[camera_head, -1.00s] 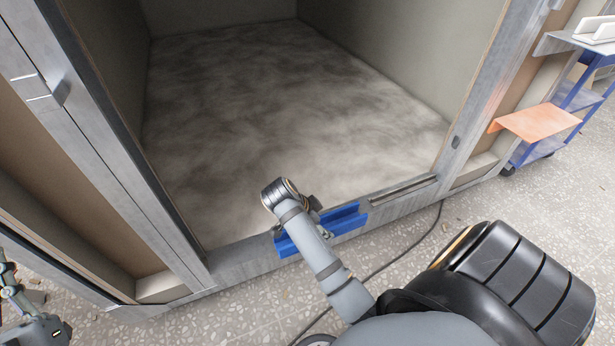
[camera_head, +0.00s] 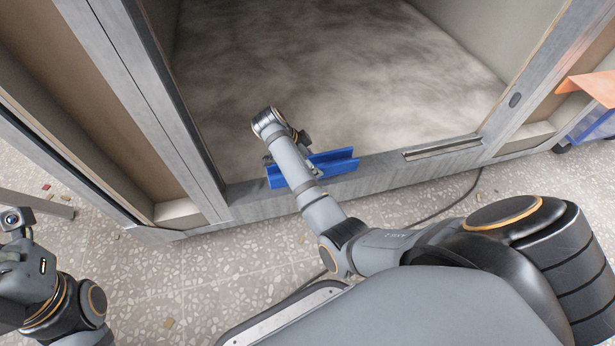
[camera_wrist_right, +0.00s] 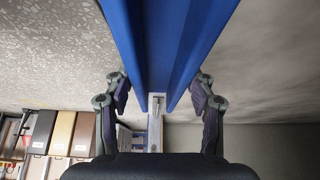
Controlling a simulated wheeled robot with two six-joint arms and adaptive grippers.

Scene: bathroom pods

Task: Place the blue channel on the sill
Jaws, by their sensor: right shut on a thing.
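The blue channel (camera_head: 332,163) is at the doorway's grey metal sill (camera_head: 395,177), lengthwise along it. I cannot tell whether it rests on the sill or is just above it. My right gripper (camera_head: 303,158) is shut on the channel, partly hidden behind my arm. In the right wrist view the channel (camera_wrist_right: 170,40) runs between the two fingers of the right gripper (camera_wrist_right: 160,92), which touch its sides. My left arm shows at the lower left of the head view; its fingertips cannot be made out.
A slotted plate (camera_head: 443,148) lies on the sill to the right of the channel. The pod floor (camera_head: 330,70) behind is bare. An orange board (camera_head: 594,86) on a blue cart (camera_head: 592,125) stands at the right. A dark cable (camera_head: 450,207) lies on the speckled floor.

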